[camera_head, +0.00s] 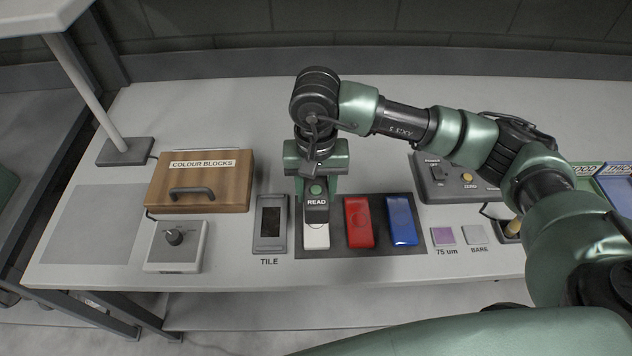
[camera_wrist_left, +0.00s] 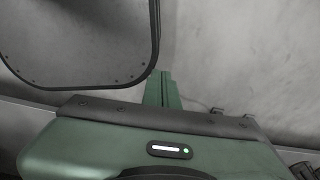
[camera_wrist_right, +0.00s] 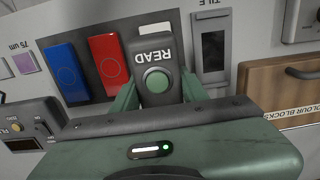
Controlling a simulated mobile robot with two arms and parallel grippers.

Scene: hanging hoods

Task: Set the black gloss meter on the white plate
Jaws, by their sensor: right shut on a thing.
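The black gloss meter (camera_head: 316,204), with a READ label and a green button, is between the fingers of my right gripper (camera_head: 316,188), which is shut on it. The meter also shows in the right wrist view (camera_wrist_right: 154,62). The white plate (camera_head: 316,238) lies on a dark mat, left of the red plate. The meter is over the white plate and hides its far part; only the near end shows. I cannot tell whether they touch. My left gripper (camera_wrist_left: 162,88) shows only in the left wrist view, with its fingers together and nothing between them.
The red plate (camera_head: 359,222) and blue plate (camera_head: 401,220) lie right of the white one on the dark mat (camera_head: 340,250). The TILE holder (camera_head: 270,224) is close on the left. A wooden box (camera_head: 202,183) and grey control boxes stand around.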

